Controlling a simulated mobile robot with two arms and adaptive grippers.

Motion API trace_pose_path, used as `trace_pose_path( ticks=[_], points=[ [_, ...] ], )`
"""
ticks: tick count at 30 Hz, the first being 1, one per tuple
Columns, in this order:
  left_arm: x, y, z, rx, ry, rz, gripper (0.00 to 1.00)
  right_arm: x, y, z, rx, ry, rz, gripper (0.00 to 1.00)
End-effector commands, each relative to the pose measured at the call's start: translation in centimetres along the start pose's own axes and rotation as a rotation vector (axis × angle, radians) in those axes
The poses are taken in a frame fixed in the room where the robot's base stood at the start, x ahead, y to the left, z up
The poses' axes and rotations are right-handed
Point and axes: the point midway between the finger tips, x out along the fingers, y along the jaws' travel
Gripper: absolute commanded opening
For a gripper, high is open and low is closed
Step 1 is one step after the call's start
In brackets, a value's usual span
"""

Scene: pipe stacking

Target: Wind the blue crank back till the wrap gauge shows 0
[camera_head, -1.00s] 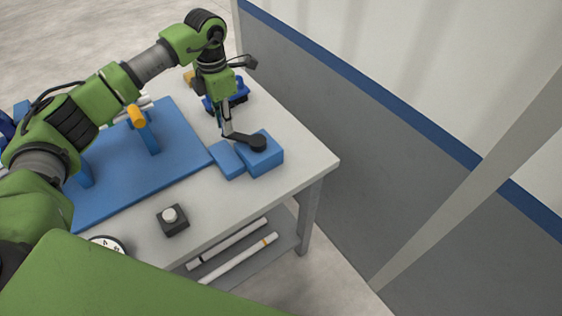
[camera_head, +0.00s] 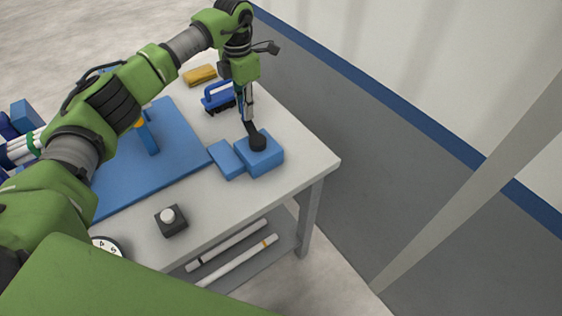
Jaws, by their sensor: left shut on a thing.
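The crank is a blue block (camera_head: 265,160) with a black hub and a short dark arm (camera_head: 257,142) on top, near the table's right corner. My left gripper (camera_head: 248,116) comes down from above and is shut on the crank's handle at the outer end of that arm, up and slightly left of the hub. The fingers mostly hide the handle. A round white dial (camera_head: 106,244) with black figures, probably the wrap gauge, shows at the table's front edge. My green body part covers its lower portion, and its reading cannot be made out. My right gripper is not in view.
A lower blue block (camera_head: 227,160) adjoins the crank block. A blue board (camera_head: 180,172) with an upright post lies to the left. A black box with a white button (camera_head: 171,221), a blue brush (camera_head: 217,97) and a yellow sponge (camera_head: 199,75) stand on the table. White pipes (camera_head: 238,260) lie on the shelf below.

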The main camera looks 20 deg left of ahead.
Motion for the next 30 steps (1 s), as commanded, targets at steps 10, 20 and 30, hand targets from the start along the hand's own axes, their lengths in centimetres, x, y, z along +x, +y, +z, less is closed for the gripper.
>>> trace_pose_path(
  ticks=[10, 20, 30],
  points=[
    [0.0, -0.3, 0.7, 0.002, -0.002, -0.002, 0.03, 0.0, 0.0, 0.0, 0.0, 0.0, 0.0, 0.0],
    [0.0, -1.8, 3.6, 0.003, -0.002, -0.005, 0.03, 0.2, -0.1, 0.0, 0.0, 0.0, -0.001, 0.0],
    [0.1, -2.2, 3.7, 0.004, 0.002, -0.007, 0.03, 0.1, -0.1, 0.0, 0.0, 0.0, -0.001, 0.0]
  ],
)
